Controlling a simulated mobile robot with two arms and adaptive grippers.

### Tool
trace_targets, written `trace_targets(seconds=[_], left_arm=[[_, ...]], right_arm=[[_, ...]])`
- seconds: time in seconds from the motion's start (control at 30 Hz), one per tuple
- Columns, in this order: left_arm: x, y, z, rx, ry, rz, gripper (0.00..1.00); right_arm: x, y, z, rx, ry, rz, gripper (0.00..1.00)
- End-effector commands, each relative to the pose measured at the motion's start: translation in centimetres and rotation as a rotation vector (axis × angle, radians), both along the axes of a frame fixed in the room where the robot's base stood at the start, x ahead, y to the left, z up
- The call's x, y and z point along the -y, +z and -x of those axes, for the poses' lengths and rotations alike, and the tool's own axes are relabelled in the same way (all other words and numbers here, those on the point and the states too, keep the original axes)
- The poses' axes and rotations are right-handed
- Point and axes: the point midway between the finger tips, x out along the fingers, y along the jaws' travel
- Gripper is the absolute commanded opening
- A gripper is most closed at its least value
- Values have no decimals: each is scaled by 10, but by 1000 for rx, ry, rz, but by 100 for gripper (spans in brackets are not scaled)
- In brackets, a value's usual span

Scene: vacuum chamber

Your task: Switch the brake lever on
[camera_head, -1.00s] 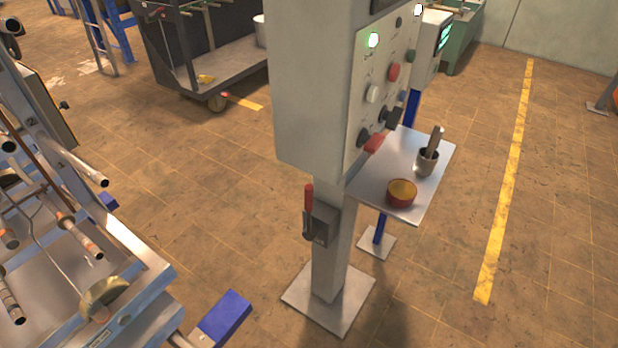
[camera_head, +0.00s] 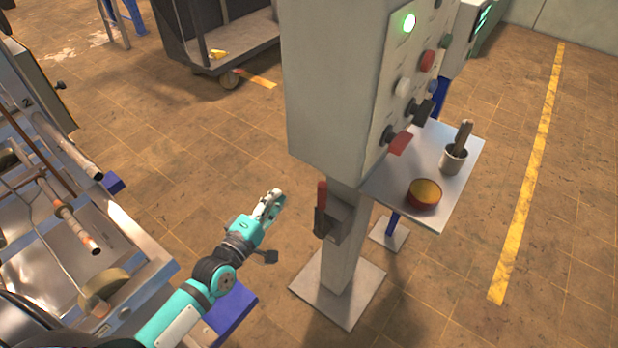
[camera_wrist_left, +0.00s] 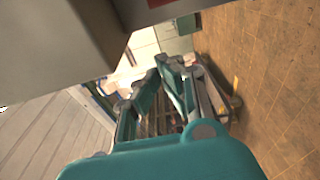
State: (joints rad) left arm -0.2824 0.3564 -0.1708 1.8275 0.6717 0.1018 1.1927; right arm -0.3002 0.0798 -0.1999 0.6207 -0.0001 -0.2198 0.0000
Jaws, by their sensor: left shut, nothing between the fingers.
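The brake lever (camera_head: 321,206) has a red handle and sits on a small grey box on the side of the control cabinet's post (camera_head: 345,240). Its red handle points upward. My left gripper (camera_head: 277,197) is shut and empty, to the left of the lever and apart from it. In the left wrist view, the shut fingers (camera_wrist_left: 172,66) reach away from the camera, and the lever cannot be made out there. My right gripper is not in view.
The grey control cabinet (camera_head: 330,90) stands above the lever. A metal shelf (camera_head: 405,165) with a round bowl (camera_head: 424,194) and a cup (camera_head: 453,158) juts out at the right. Metal equipment (camera_head: 130,260) stands at the left.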

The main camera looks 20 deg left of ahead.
Motion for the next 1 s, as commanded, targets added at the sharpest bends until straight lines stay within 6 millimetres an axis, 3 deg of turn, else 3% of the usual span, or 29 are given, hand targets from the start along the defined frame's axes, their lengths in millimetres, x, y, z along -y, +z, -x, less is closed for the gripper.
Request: trace_targets(seconds=[0.27,0.73,1.0], left_arm=[[2,1,-10,1,0,-3,0],[21,2,-101,1,0,-4,0],[51,1,-80,-3,0,-4,0]], right_arm=[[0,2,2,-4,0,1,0],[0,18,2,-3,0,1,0],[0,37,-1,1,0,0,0]])
